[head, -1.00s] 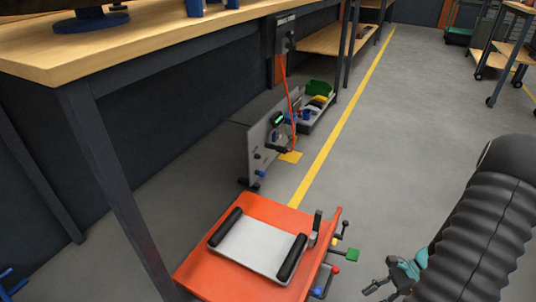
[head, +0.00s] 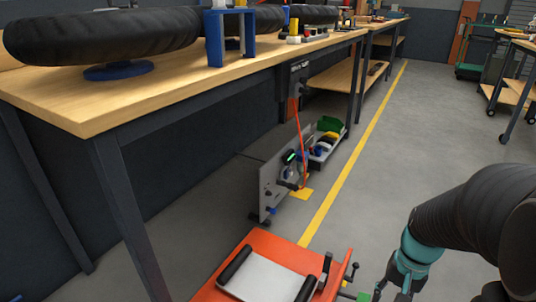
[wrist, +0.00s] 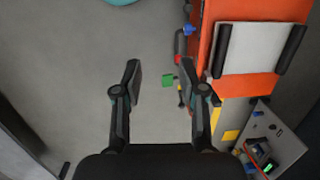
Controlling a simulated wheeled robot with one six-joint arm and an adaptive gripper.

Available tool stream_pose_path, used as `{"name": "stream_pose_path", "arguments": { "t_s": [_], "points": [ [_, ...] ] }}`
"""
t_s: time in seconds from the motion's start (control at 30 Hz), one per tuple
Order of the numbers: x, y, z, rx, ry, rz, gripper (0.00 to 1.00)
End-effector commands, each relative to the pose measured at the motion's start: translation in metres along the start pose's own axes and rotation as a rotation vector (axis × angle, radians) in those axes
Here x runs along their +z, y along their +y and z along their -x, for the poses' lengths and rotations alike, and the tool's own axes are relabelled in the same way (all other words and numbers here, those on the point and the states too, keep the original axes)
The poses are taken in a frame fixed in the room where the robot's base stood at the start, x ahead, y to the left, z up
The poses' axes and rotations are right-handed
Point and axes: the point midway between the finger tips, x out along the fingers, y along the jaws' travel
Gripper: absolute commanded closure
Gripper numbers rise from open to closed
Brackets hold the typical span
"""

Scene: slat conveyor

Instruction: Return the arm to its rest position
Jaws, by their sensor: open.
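My gripper (head: 395,287) is at the lower right of the head view, at the end of my dark arm with a teal wrist part. In the wrist view my gripper (wrist: 160,82) shows two dark fingers spread apart with nothing between the tips. Grey floor lies beneath them. The orange cart (head: 257,244) with a white plate (head: 262,283) and black side bars stands left of my gripper in the head view. In the wrist view the orange cart (wrist: 207,30) is right of the fingers, with a green knob (wrist: 168,80) on its side showing between them.
A wooden bench (head: 120,102) with black tires (head: 100,36) and blue stands (head: 213,38) runs along the left. A grey panel (head: 272,185) with an orange cable and a parts bin (head: 325,148) stand below it. Grey floor (head: 400,150) right of the yellow line is clear.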

Motion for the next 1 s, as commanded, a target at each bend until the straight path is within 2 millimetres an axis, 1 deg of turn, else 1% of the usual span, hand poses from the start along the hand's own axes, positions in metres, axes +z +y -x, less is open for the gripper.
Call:
{"name": "stream_pose_path", "arguments": {
  "t_s": [0.03,0.1,0.47,0.8,0.9,1.0],
  "points": [
    [0.005,-0.005,0.013,0.011,0.037,0.039,0.59],
    [0.012,-0.011,0.027,0.024,0.083,0.089,0.59],
    [0.052,-0.041,0.092,0.058,0.314,0.299,0.59],
    [0.097,-0.073,0.152,0.007,0.53,0.467,0.59],
    [0.107,-0.08,0.165,-0.011,0.573,0.506,0.59],
    [0.115,-0.088,0.172,-0.023,0.593,0.538,0.59]
  ]
}}
